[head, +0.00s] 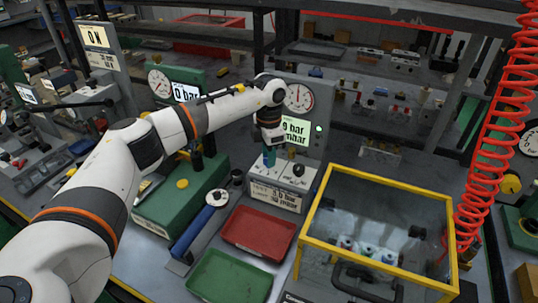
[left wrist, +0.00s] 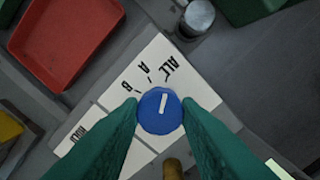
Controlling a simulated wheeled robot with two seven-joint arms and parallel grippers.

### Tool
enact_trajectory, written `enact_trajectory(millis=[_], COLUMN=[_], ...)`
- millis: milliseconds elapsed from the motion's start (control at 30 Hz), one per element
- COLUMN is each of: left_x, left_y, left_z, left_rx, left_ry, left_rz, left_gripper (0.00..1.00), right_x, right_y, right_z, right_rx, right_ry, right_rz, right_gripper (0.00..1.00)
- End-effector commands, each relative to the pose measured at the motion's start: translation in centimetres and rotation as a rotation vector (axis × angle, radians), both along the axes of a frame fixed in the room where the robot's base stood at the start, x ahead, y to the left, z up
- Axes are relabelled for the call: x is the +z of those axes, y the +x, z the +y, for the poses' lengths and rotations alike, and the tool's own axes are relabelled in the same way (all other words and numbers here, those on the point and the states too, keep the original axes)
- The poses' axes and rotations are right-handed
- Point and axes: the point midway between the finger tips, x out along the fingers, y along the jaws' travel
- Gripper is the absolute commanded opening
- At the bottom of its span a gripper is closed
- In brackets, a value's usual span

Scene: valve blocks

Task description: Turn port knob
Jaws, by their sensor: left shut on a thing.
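The port knob (left wrist: 160,111) is a round blue knob with a white pointer mark, on a white label plate (left wrist: 163,58) lettered ALL, A, B and HOLD. In the left wrist view its mark points up, roughly toward ALL. My left gripper (left wrist: 160,115) has its green fingers on both sides of the knob and is shut on it. In the head view my left gripper (head: 269,158) reaches down onto the grey valve block (head: 277,196), hiding most of the knob. A small black knob (head: 298,170) stands to its right. My right gripper is not in view.
A gauge panel (head: 299,97) with a lit display stands behind the block. A red tray (head: 258,232) and a green tray (head: 229,277) lie in front. A yellow-framed clear box (head: 382,190) is close on the right. A red coiled hose (head: 489,130) hangs at far right.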

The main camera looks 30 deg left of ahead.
Motion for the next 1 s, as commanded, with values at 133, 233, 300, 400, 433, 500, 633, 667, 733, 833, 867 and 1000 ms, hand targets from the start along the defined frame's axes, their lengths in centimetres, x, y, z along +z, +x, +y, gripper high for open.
enact_trajectory(millis=[133,233,300,400,433,500,633,667,733,833,867,1000], left_x=[0.19,0.21,0.22,0.22,0.23,0.23,0.23,0.23,0.23,0.18,0.16,0.09], left_y=[0.11,0.11,0.11,0.12,0.12,0.12,0.13,0.13,0.12,0.09,0.08,0.05], left_z=[0.01,0.01,0.01,0.01,0.01,0.01,0.02,0.02,0.03,0.03,0.02,0.01], left_rx=[-0.036,-0.049,-0.054,-0.057,-0.057,-0.057,-0.056,-0.056,-0.056,-0.056,-0.055,-0.055], left_ry=[-0.002,-0.003,-0.003,-0.002,-0.001,-0.001,-0.001,-0.001,-0.001,-0.001,-0.001,-0.001], left_rz=[-0.005,-0.006,-0.006,-0.005,-0.006,-0.006,-0.006,-0.006,-0.006,-0.004,-0.004,-0.002], left_gripper=[0.07,0.07,0.07,0.07,0.07,0.07,0.07,0.07,0.41,0.52,0.52,0.52], right_x=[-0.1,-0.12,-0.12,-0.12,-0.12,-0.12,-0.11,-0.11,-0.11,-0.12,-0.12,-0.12], right_y=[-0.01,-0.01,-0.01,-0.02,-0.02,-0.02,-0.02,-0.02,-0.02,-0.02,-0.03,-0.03], right_z=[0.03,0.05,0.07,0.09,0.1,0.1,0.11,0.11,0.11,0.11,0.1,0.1], right_rx=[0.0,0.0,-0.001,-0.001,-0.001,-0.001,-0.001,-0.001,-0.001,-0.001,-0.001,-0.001], right_ry=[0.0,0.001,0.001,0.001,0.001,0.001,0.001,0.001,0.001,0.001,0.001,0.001], right_rz=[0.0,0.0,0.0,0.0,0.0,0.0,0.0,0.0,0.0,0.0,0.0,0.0], right_gripper=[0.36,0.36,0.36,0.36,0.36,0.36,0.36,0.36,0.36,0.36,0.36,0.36])
